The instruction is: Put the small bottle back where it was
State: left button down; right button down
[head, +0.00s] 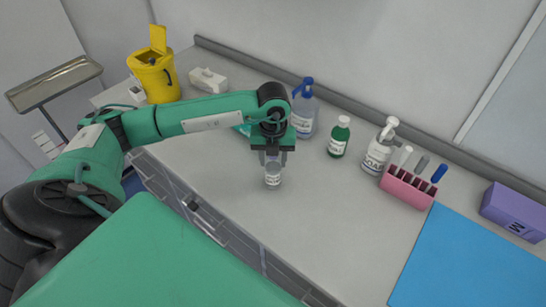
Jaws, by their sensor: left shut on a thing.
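The small bottle (273,175) is a little clear and grey vial with a pale label, near the middle of the head view. My left gripper (273,161) points down over it and is shut on its upper part. The vial is upright over the front part of the grey counter (330,220). I cannot tell whether its base touches the counter. My right gripper does not show.
Behind the gripper stand a blue-capped spray bottle (304,112), a green bottle (338,140) and a white pump bottle (378,152). A pink rack (408,188), blue mat (470,262) and purple box (514,211) lie right. A yellow bin (155,78) stands far left.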

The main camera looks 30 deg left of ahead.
pick_arm(q)
jog(key=c, duration=0.8)
grip_release()
jog(key=shift+f, duration=0.1)
jog(key=shift+r, duration=0.3)
notch_tip(320, 180, up, 11)
jog(key=b, duration=0.3)
jog(key=shift+f, duration=0.2)
jog(key=shift+r, duration=0.5)
